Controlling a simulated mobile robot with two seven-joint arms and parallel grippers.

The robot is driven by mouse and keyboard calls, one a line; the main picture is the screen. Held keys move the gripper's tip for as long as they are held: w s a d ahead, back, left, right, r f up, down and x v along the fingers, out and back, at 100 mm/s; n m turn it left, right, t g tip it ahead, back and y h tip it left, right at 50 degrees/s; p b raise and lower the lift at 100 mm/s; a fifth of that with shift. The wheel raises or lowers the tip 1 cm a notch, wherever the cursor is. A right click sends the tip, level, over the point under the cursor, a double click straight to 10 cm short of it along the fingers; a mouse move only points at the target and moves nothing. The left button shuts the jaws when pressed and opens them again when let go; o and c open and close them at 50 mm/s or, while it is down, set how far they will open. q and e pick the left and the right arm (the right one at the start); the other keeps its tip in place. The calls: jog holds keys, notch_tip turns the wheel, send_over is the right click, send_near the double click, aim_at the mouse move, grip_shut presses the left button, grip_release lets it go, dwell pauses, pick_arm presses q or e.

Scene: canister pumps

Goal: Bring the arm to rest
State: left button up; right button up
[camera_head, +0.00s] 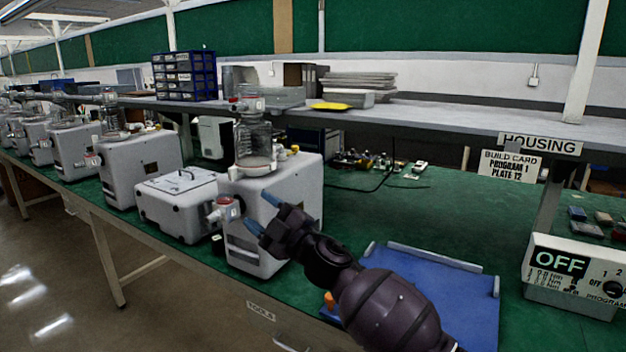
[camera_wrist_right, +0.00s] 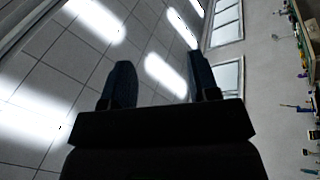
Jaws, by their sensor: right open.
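My right arm comes in from the lower right in the head view. Its gripper (camera_head: 261,213) has two blue fingertips set apart, open and empty, in front of the nearest grey canister pump (camera_head: 303,190). I cannot tell whether it touches the pump. In the right wrist view the two dark fingers (camera_wrist_right: 163,85) are apart with nothing between them, against ceiling tiles and lights. My left gripper is not in view.
More pumps (camera_head: 148,160) stand in a row to the left on the green bench. A blue mat (camera_head: 440,290) lies under my right arm. A white control box (camera_head: 560,270) marked OFF stands at the right. The shelf (camera_head: 440,112) runs above the bench. Open green bench lies behind the mat.

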jog(key=s+d+f+m+t+h, duration=0.1)
jog(key=s+d+f+m+h, duration=0.35)
jog(key=d+f, duration=0.25)
jog(key=s+d+f+m+t+h, duration=0.2)
jog(key=s+d+f+m+h, duration=0.15)
jog(key=d+f+m, duration=0.35)
jog(key=s+d+f+m+t+h, duration=0.1)
jog(key=s+d+f+m+h, duration=0.35)
jog(key=d+f, duration=0.3)
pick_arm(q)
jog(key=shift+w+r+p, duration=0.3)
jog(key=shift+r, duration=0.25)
pick_arm(e)
jog(key=s+d+f+m+g+h, duration=0.1)
jog(key=s+d+f+g, duration=0.1)
jog(key=s+d+f, duration=0.3)
jog(key=s+d+f+m+g+h, duration=0.1)
jog(key=s+d+f, duration=0.4)
jog(key=s, duration=0.8)
jog(key=s+d+f+m+g+h, duration=0.2)
jog(key=s+d+f, duration=0.3)
jog(key=s+f, duration=0.3)
jog(key=shift+s+d+m+g+h, duration=0.3)
jog(key=shift+s+m+h, duration=0.3)
jog(key=shift+h, duration=0.15)
